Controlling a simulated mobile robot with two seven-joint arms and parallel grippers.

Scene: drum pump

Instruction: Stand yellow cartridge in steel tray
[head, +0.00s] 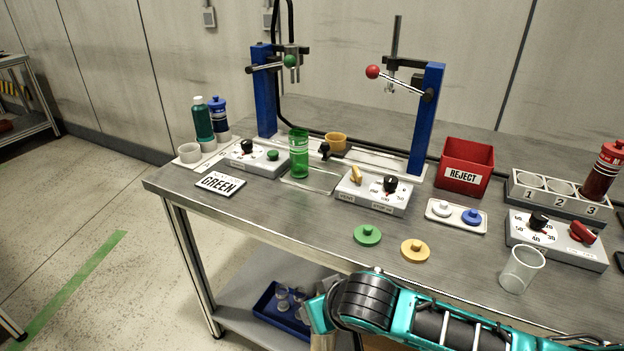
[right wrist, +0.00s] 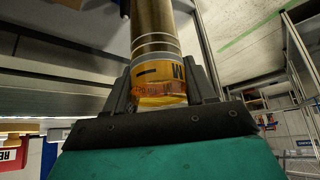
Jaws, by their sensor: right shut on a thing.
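The yellow cartridge (right wrist: 155,68), a cylinder with a yellow band, dark lettering and pale rings, shows in the right wrist view. My right gripper (right wrist: 162,90) is shut on it, one finger on each side; its far end runs out of the top of the picture. In the head view my right arm crosses the lower right, and I cannot make out the gripper there. A shallow metallic tray (head: 322,184), seemingly the steel tray, lies on the bench between the blue posts. A green cartridge (head: 299,155) stands at its left part. My left gripper is not in view.
Control boxes (head: 375,192) flank the tray. Blue posts (head: 425,120) carry levers behind it. Green (head: 367,235) and yellow (head: 415,250) lids lie in front. A red reject bin (head: 464,168), numbered rack (head: 560,199) and clear cup (head: 521,269) stand right.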

